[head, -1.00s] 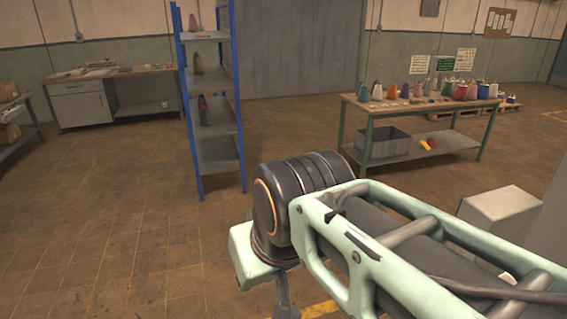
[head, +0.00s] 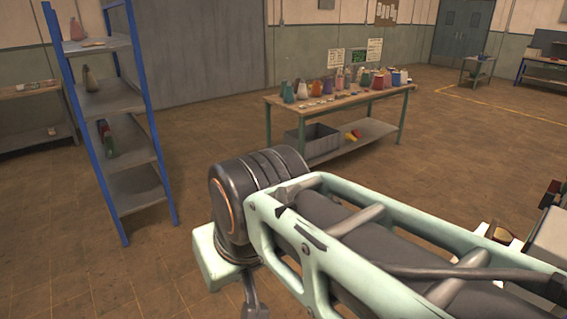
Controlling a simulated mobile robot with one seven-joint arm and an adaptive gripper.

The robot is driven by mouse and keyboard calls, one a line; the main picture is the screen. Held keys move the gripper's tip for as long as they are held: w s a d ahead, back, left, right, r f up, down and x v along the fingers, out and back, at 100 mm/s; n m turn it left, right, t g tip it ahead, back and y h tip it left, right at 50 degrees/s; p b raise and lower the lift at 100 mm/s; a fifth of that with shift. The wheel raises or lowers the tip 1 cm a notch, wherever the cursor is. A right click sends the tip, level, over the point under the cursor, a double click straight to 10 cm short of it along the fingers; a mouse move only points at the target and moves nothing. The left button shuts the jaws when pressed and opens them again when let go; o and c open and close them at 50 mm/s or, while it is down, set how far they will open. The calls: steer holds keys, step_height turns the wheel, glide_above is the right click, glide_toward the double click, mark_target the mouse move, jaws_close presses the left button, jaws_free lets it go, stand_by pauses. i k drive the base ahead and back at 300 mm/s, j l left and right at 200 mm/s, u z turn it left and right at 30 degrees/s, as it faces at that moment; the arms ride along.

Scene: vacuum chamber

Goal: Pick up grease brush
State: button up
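I cannot make out a grease brush in the head view. Small items lie among colourful bottles and containers on the wooden top of the green-legged workbench (head: 272,97), too small to identify. My gripper is not in view; only my pale green and black arm crosses the lower middle and right, with a dark part cut off by the bottom edge.
A blue-post shelf (head: 133,192) with a few bottles stands at the left. A grey crate (head: 313,140) and red and yellow items (head: 352,134) are on the workbench's lower shelf. Another bench (head: 30,92) is far left. Open floor (head: 440,150) lies right of the workbench.

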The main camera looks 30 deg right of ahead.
mark_target(489, 234)
steer(key=i+z, duration=1.1)
steer(key=z, duration=0.25)
steer(key=i+z, duration=0.15)
steer(key=z, duration=0.2)
steer(key=i+z, duration=0.2)
steer(key=z, duration=0.2)
steer(key=i+l+z, duration=0.1)
steer(key=z, duration=0.35)
steer(key=i+z, duration=0.2)
steer(key=z, duration=0.25)
steer(key=i+z, duration=0.2)
steer(key=z, duration=0.25)
steer(key=i+j+z, duration=0.1)
steer(key=z, duration=0.35)
steer(key=i+j+z, duration=0.15)
steer(key=z, duration=0.3)
steer(key=i+u, duration=0.2)
steer(key=u, duration=0.65)
